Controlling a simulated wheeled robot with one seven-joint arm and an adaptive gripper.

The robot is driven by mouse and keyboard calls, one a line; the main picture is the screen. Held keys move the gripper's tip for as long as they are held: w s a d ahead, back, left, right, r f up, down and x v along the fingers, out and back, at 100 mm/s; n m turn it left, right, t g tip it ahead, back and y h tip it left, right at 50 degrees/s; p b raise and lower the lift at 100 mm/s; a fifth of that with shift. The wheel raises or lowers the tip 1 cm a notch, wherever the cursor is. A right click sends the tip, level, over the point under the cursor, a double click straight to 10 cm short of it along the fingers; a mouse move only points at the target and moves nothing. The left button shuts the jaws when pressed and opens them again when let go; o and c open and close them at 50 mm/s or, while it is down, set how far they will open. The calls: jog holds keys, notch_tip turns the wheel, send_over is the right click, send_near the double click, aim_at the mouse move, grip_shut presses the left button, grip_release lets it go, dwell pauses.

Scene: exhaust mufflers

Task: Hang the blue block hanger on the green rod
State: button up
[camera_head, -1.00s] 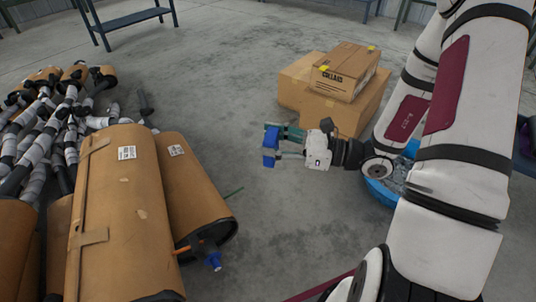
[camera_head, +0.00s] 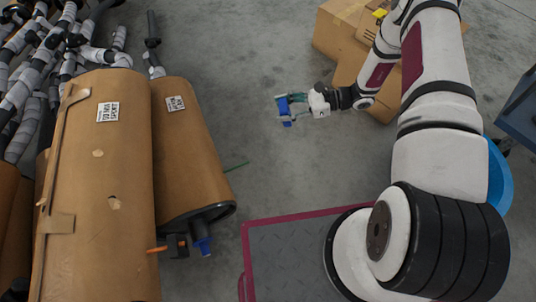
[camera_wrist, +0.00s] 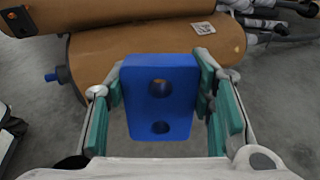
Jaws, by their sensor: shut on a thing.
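My gripper (camera_head: 285,108) is shut on the blue block hanger (camera_wrist: 160,120), with its teal finger pads on either side. The hanger is a blue block with two round holes, one above the other in the wrist view; in the head view it shows as a small blue piece (camera_head: 284,103). It is held in the air, right of the brown mufflers. The thin green rod (camera_head: 237,166) sticks out to the right from beside the right muffler (camera_head: 185,150), apart from the hanger and nearer the camera. I cannot make out the rod in the wrist view.
A larger brown muffler (camera_head: 105,190) lies at left. An orange rod (camera_head: 158,249) and a blue piece (camera_head: 203,246) stick out at the right muffler's near end. Grey pipes (camera_head: 50,55) lie behind. Cardboard boxes (camera_head: 340,35) stand at back. Floor between mufflers and gripper is clear.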

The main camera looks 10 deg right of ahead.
aim_at(239, 165)
jog(key=s+a+f+n+g+h+b, duration=0.1)
jog(key=s+a+f+n+g, duration=0.1)
jog(key=f, duration=0.8)
jog(key=s+a+f+n+g+h+b, duration=0.1)
jog(key=s+a+f+n+g, duration=0.1)
jog(key=f, duration=0.9)
jog(key=shift+a+n+g, duration=0.3)
jog(key=shift+a+g, duration=0.4)
jog(key=shift+a, duration=0.35)
jog(key=shift+s+a+f, duration=0.1)
jog(key=shift+s+a, duration=0.2)
jog(key=shift+a, duration=0.65)
jog(key=shift+s+a+f, duration=0.1)
jog(key=shift+s+a, duration=0.2)
jog(key=shift+a, duration=0.7)
jog(key=shift+s+a+f, duration=0.1)
jog(key=shift+s+a, duration=0.2)
jog(key=shift+a, duration=0.65)
jog(key=shift+s+a, duration=0.2)
jog(key=shift+a, duration=0.35)
grip_shut()
jog(key=shift+s+a+f, duration=0.1)
jog(key=shift+s+a, duration=0.15)
jog(key=shift+a, duration=0.75)
jog(key=shift+s+a, duration=0.25)
jog(key=shift+a, duration=0.7)
jog(key=shift+a, duration=0.1)
jog(key=o, duration=1.2)
grip_release()
